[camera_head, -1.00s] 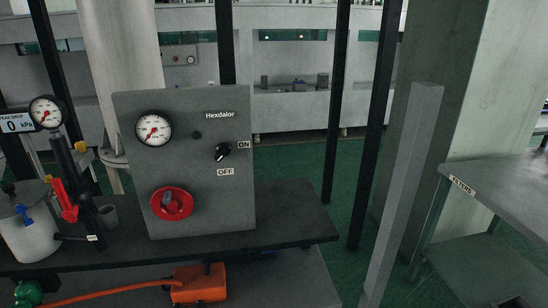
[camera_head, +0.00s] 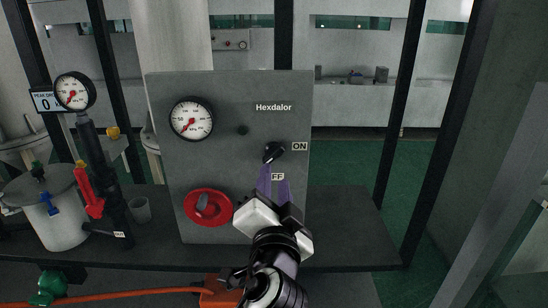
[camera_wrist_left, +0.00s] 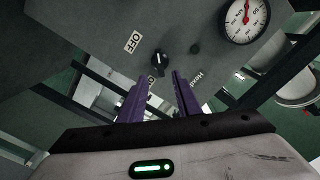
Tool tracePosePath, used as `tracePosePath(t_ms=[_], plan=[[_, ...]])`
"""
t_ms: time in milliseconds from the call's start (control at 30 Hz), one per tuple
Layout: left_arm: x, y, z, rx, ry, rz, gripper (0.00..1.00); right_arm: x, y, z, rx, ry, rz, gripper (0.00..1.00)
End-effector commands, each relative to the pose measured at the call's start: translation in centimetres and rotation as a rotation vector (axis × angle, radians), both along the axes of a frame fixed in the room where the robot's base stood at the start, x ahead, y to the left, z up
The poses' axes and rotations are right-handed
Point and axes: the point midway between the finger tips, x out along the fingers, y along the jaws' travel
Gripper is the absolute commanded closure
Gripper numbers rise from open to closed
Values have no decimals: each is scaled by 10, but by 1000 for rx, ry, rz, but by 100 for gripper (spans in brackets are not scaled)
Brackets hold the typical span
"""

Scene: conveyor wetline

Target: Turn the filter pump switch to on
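The filter pump switch is a small black knob (camera_head: 274,152) with a white mark, on the grey Hexdalor panel (camera_head: 240,85). The ON label (camera_head: 300,146) is at its upper right and the OFF label (camera_head: 278,177) is below, partly covered by a finger. The white mark is at the knob's lower left in the head view. My left gripper (camera_head: 273,175) is open just below the knob, purple fingers apart. In the left wrist view the knob (camera_wrist_left: 161,59) shows beyond the gap between the fingertips (camera_wrist_left: 160,78). Contact is not visible. My right gripper is not in view.
A red rotary handle (camera_head: 208,207) and a gauge (camera_head: 192,119) are on the same panel. To the left are a white pot (camera_head: 58,222), a red lever (camera_head: 88,190) and another gauge (camera_head: 74,91). Dark posts stand behind the bench; its right end (camera_head: 350,225) is clear.

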Motion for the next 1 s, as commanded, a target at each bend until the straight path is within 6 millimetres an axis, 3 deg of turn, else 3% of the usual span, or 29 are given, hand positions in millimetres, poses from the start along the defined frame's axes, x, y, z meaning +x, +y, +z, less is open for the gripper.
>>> tracePosePath(t_ms=[200,433,867,1000], plan=[[43,1,2,3,0,3,70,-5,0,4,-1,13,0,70],[76,1,0,1,1,0,70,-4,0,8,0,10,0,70],[87,1,-1,-2,3,-1,70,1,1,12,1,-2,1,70],[87,1,-1,-2,3,-1,91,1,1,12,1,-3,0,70]])
